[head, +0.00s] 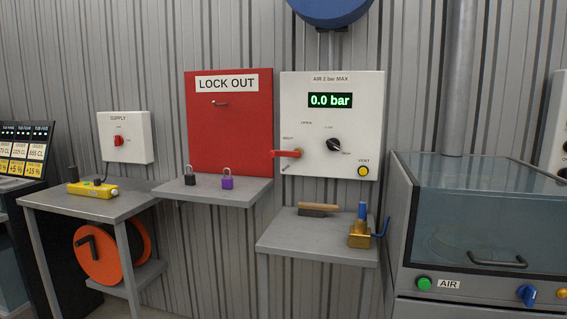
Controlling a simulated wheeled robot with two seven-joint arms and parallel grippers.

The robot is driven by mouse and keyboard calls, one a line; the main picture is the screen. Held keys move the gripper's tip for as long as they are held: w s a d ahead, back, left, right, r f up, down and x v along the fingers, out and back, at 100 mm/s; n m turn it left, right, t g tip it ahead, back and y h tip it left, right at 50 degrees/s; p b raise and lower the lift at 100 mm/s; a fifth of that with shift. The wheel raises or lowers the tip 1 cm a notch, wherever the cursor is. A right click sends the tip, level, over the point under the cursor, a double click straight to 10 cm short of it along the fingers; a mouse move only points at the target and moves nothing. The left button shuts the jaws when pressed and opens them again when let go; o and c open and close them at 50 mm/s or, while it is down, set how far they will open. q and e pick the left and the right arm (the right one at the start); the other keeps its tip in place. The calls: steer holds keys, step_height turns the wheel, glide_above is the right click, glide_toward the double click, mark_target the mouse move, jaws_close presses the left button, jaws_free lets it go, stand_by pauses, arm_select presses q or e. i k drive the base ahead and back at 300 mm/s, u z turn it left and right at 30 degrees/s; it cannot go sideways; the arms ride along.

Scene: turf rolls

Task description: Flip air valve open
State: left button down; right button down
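The white air panel (360,110), marked "AIR 2 bar MAX", hangs on the wall right of centre. Its green display (330,100) reads 0.0 bar. A red lever handle (285,153) sits at the panel's lower left; it lies level, its free end pointing left past the panel's edge. A black knob (334,145) is at the panel's middle right, and a yellow vent button (363,171) at its lower right. Neither of my grippers shows in the head view.
Below the panel, a grey table (310,235) holds a brush (319,209) and a brass fitting with blue parts (359,236). A red lockout board (230,130) with two padlocks on its shelf (215,194) stands left. A glass-lidded machine (480,215) stands right.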

mark_target(272, 154)
steer(key=z, duration=0.55)
steer(key=k, duration=0.65)
steer(key=z, duration=0.5)
steer(key=i, duration=0.9)
steer(key=u, duration=1)
steer(key=i, duration=1.15)
steer(key=u, duration=1.15)
